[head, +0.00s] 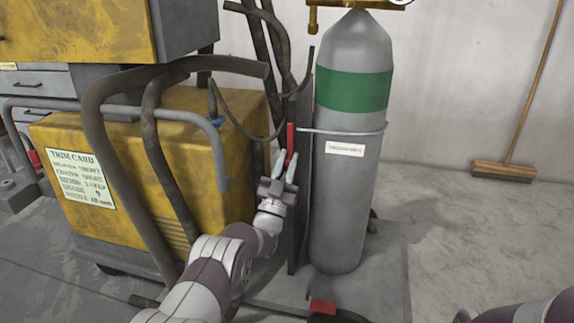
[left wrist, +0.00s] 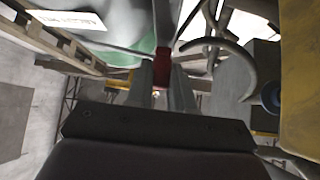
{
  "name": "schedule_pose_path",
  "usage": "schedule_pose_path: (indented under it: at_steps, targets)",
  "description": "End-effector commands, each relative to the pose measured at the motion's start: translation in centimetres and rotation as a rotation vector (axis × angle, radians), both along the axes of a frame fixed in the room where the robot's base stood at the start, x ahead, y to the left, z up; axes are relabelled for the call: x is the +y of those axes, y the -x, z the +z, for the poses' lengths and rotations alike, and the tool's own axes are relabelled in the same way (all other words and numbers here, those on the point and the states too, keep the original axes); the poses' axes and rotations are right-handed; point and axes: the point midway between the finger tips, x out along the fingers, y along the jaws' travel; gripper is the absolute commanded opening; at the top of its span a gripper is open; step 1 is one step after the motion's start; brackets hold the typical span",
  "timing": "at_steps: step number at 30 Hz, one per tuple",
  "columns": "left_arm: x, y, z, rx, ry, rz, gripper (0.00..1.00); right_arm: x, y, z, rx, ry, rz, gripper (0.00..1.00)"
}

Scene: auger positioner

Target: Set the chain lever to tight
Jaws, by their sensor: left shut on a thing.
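The chain lever (head: 290,138) is a small red handle standing upright at the left of the grey gas cylinder (head: 345,215), by a dark upright post. A thin chain or band (head: 345,133) runs around the cylinder at its height. My left gripper (head: 285,162) has its fingers at the lower part of the lever and is shut on it. In the left wrist view the red lever (left wrist: 162,66) shows between the fingertips (left wrist: 162,80). The lever's pivot is hidden. My right gripper is outside the views; only part of that arm shows at the bottom right.
A yellow welding machine (head: 195,150) with thick hoses and a grey tube handle stands to the left. A trim card (head: 82,180) is on its side. A broom (head: 505,170) leans on the wall at right. The concrete floor at right is clear.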

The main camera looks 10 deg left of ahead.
Motion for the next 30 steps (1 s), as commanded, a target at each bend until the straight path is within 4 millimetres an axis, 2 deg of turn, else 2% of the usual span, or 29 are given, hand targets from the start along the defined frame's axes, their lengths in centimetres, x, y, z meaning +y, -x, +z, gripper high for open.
schedule_pose_path:
  at_steps: [6,7,9,17,20,23,30]
  targets:
    - [-0.1,-0.1,0.4,-0.005,-0.001,-0.002,0.00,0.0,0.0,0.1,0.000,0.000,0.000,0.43]
    - [-0.1,-0.1,0.4,-0.005,-0.001,-0.002,0.25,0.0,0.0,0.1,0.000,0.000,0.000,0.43]
    - [-0.1,-0.1,0.4,-0.004,-0.001,-0.002,0.46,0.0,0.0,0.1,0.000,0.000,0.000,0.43]
    - [0.0,0.0,0.2,-0.001,-0.001,-0.001,0.46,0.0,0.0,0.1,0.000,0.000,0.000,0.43]
    - [0.1,0.5,-0.2,0.002,-0.001,0.000,0.46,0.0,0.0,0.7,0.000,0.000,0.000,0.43]
    - [0.4,2.1,-1.4,0.005,0.000,-0.001,0.46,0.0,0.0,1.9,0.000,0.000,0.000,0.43]
    - [1.3,6.7,-5.8,0.003,0.000,-0.001,0.46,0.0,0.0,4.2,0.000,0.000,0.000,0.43]
